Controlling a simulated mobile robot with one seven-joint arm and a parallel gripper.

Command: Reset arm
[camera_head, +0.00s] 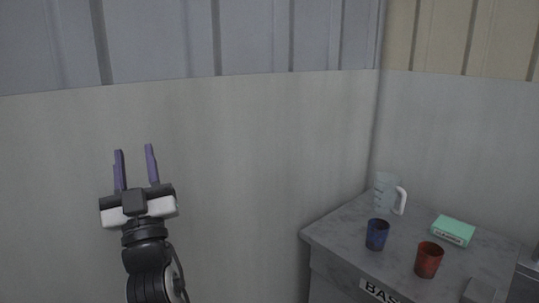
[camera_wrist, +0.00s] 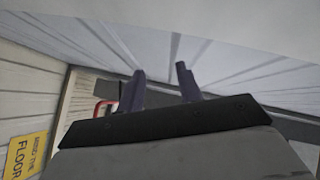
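My gripper (camera_head: 135,166) is at the left in the head view, raised in front of the pale wall with its two purple fingers pointing up. The fingers are spread apart with nothing between them. The wrist view also shows the gripper (camera_wrist: 160,85) with a gap between the fingers. It touches nothing that I can see and is well to the left of the counter.
A grey counter (camera_head: 335,236) stands at the lower right. On it are a clear jug (camera_head: 384,194) with a white handle, a blue cup (camera_head: 377,234), a red cup (camera_head: 428,260) and a green box (camera_head: 453,230). A yellow floor sign (camera_wrist: 25,156) shows in the wrist view.

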